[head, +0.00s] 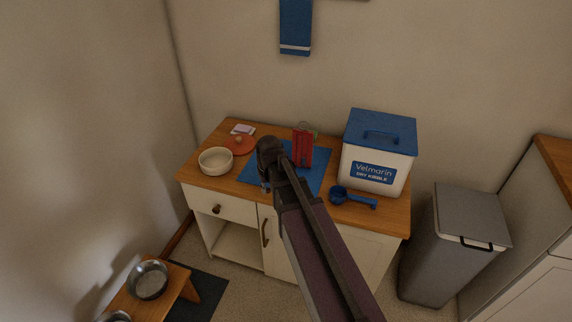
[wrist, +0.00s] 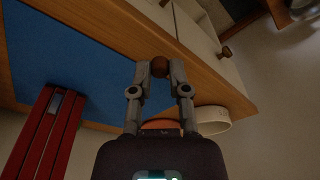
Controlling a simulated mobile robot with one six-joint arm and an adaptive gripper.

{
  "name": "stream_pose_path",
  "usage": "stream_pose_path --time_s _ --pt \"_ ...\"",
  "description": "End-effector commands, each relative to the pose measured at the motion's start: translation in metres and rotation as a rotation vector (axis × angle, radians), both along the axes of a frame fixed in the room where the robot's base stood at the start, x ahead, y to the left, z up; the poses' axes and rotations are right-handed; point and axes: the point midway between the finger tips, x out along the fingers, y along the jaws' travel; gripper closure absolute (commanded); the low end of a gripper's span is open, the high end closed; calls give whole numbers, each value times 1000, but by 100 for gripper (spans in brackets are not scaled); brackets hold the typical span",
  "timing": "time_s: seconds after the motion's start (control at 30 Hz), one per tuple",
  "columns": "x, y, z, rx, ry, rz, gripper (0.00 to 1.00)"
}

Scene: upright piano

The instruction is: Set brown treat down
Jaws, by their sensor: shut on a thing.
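My gripper (wrist: 159,70) is shut on the brown treat (wrist: 160,66), a small round ball pinched between the two fingertips in the wrist view. In the head view my arm reaches over the wooden cabinet top (head: 221,186), and the gripper (head: 265,186) is near the front-left part of the blue mat (head: 318,172). The treat is hidden or too small to make out there. The mat also shows in the wrist view (wrist: 75,60), left of the treat. I cannot tell how high the treat is above the top.
A cream bowl (head: 215,161) and an orange round piece (head: 240,146) are left of the mat. A red object (head: 302,148) stands at the mat's back. A blue scoop (head: 352,197) and kibble bin (head: 376,153) are right. A grey trash can (head: 450,245) stands beside the cabinet.

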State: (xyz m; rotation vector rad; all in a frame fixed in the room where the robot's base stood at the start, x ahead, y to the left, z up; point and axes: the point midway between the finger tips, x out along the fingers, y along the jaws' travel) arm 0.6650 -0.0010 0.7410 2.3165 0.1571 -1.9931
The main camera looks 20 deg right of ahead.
Motion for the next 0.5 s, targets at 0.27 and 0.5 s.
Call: stream_pose_path --time_s 0.27,0.5 --pt "4 1 0 0 0 24 90" --pt "11 1 -1 1 0 23 90"
